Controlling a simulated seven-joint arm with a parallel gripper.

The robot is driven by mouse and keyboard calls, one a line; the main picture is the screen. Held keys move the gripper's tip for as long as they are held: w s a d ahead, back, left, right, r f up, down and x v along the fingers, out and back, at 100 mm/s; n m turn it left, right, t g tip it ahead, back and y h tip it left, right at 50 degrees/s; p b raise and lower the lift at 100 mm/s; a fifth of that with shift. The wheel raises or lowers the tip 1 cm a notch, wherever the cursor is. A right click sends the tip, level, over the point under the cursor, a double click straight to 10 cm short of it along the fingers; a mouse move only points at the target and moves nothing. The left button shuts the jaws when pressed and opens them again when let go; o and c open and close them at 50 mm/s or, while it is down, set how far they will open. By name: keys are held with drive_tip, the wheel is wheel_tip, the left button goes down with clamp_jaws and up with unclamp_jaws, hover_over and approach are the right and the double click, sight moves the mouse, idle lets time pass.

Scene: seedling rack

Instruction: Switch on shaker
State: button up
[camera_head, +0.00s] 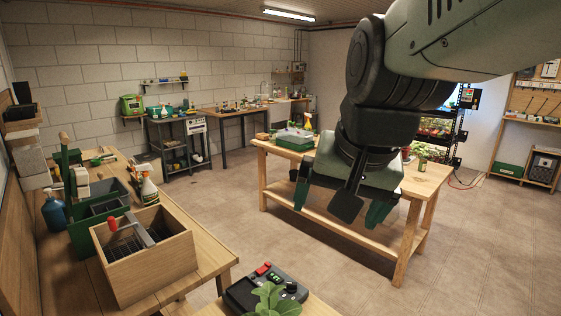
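A dark grey box-shaped device (240,296), which looks like the shaker, sits at the bottom edge of the view on a wooden surface. It has a red switch (263,268), a small panel with green marks and a black knob. Whether the switch is on or off is too small to tell. My gripper (340,205) hangs at centre right, pointing down, with its two green fingers wide apart and nothing visible between them but a dark plate of its own. It is well above and right of the device, apart from it.
A wooden bench (200,243) on the left carries a wooden crate (150,270), green trays and a spray bottle (148,187). A wooden table (400,240) with a green tray (292,143) stands behind my gripper. The tiled floor between them is clear.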

drive_tip(key=s+d+n+h, duration=0.1)
drive_tip(key=s+d+n, duration=0.2)
drive_tip(key=s, duration=0.8)
drive_tip(key=shift+f+t, duration=0.3)
drive_tip(key=shift+f, duration=0.1)
